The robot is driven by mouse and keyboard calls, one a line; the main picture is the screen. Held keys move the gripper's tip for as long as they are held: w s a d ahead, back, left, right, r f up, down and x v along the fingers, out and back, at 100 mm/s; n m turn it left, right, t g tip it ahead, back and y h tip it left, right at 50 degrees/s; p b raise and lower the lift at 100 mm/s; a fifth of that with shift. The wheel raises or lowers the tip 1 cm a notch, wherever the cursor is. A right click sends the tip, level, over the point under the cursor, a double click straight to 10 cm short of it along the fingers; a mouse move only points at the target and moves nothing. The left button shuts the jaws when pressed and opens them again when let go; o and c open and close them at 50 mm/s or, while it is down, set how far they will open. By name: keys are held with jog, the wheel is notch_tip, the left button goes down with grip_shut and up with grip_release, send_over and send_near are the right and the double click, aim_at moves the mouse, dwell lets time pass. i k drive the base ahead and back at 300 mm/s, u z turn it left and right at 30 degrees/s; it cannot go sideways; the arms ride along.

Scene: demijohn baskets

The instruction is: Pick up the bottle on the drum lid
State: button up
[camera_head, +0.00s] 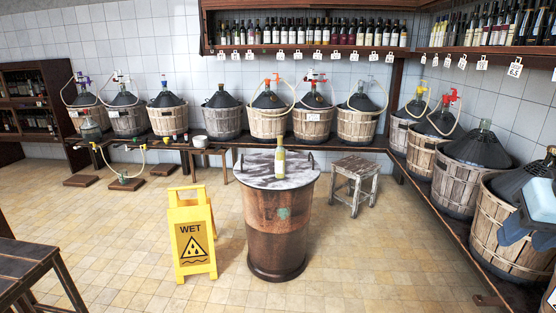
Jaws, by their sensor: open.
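The bottle (280,160) stands upright on the round drum lid (254,173), near its middle toward the far side. The lid is grey and streaked, with a dark handle at each side. It sits on a brown wooden drum (277,228) with dark bands and a small green mark. Nothing touches the bottle.
A yellow wet-floor sign (193,240) stands left of the drum. A worn wooden stool (354,184) is behind it to the right. Basketed demijohns line the back and right benches. A dark table (22,262) is at front left. The tiled floor in front is clear.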

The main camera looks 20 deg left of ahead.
aim_at(280, 152)
jog(key=u, duration=0.3)
jog(key=i, duration=1.05)
jog(key=u, duration=1)
jog(key=i, duration=0.8)
jog(key=u, duration=0.25)
